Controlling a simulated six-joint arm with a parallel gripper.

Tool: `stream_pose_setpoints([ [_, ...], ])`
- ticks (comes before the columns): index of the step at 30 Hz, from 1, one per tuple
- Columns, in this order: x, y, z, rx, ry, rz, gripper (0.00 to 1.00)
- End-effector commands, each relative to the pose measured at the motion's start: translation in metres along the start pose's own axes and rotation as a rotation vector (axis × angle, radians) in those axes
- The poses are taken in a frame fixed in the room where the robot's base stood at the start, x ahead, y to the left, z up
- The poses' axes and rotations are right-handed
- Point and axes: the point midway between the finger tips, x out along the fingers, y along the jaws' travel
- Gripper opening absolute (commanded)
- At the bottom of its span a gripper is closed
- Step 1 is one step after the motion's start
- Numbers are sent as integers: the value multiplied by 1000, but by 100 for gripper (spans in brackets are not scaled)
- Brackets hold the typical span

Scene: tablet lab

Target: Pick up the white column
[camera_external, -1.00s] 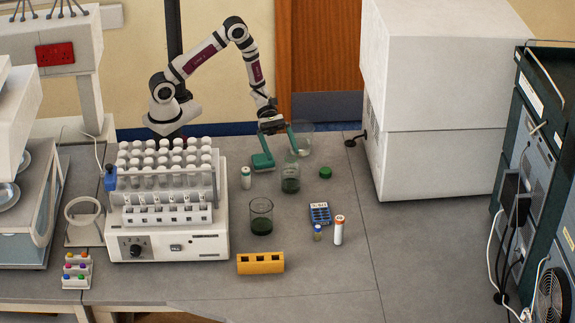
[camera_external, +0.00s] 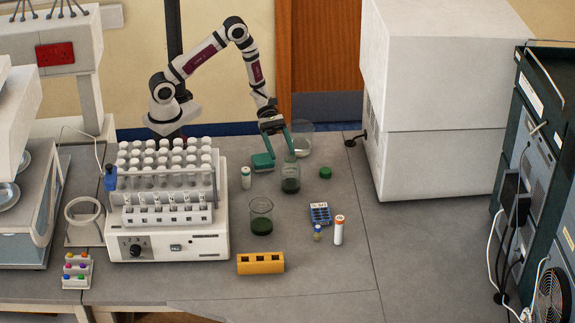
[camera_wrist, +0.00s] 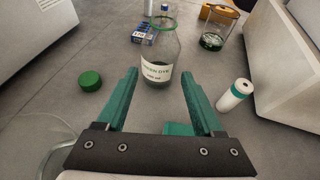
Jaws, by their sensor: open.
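A second white cylinder with an orange band (camera_external: 339,231) stands nearer the front; which one is meant I cannot tell. My gripper (camera_external: 280,152) is open and empty above the back of the bench, its green fingers pointing down. In the wrist view, my gripper (camera_wrist: 159,74) has the dye bottle (camera_wrist: 158,62) ahead, between and beyond its fingertips.
A teal box (camera_external: 262,162) lies under my gripper. A glass flask (camera_external: 302,140) and a green cap (camera_external: 325,172) are near the bottle. A beaker (camera_external: 261,218), blue box (camera_external: 320,213) and yellow block (camera_external: 261,263) stand further forward.

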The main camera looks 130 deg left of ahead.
Motion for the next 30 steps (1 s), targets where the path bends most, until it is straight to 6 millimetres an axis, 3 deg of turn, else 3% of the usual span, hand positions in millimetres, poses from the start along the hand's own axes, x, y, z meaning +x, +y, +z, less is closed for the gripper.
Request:
stream_pose_setpoints([
  [5, 0, 0, 0, 0, 0, 0, 69],
  [7, -12, -6, -5, -1, 5, -3, 69],
  [8, -26, -14, -11, -1, 11, -9, 69],
  [9, -48, -31, -19, 2, 17, -22, 69],
  [12, -93, -79, -30, 19, 11, -67, 69],
  [15, -105, -107, -30, 33, -4, -99, 69],
  [17, -96, -113, -30, 37, -8, -108, 69],
  [24, -27, -121, -30, 38, -4, -113, 69],
  [30, -1, -123, -30, 38, -5, -108, 69],
])
